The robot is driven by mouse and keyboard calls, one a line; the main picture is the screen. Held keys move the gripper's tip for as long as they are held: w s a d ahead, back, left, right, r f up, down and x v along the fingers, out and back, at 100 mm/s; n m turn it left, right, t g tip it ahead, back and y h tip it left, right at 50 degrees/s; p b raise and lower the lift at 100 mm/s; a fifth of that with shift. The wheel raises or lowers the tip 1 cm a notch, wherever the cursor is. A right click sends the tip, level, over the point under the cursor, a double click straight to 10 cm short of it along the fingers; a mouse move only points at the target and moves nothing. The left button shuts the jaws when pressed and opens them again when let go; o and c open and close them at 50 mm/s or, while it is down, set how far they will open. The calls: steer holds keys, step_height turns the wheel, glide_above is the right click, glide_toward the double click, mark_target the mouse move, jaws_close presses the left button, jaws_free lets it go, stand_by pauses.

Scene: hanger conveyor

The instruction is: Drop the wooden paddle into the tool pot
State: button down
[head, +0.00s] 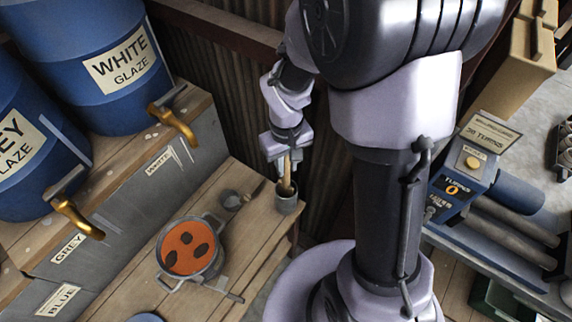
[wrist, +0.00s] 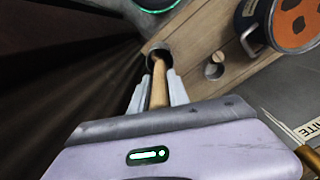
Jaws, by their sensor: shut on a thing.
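My gripper (head: 284,160) is shut on the wooden paddle (head: 287,182), which hangs down from the fingers, close to upright. The tool pot (head: 287,204) is a small dark grey cup near the right end of the wooden bench, directly under the gripper. The paddle's lower end reaches the pot's mouth and appears to be inside it; how deep cannot be told. In the wrist view the paddle (wrist: 158,88) runs between the two pale fingers (wrist: 157,94) toward the dark opening of the pot (wrist: 152,64). The paddle's far end is hidden there.
A pot of orange glaze (head: 187,247) with dark patches stands on the bench (head: 250,230), left of the tool pot. Blue glaze drums (head: 85,65) with brass taps stand at left. A corrugated wall (head: 225,110) rises behind.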

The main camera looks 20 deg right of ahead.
steer(key=shift+r, duration=0.1)
steer(key=shift+f+b, duration=0.5)
steer(key=shift+f, duration=0.1)
steer(key=c, duration=1.3)
jaws_free()
steer(key=shift+o, duration=0.2)
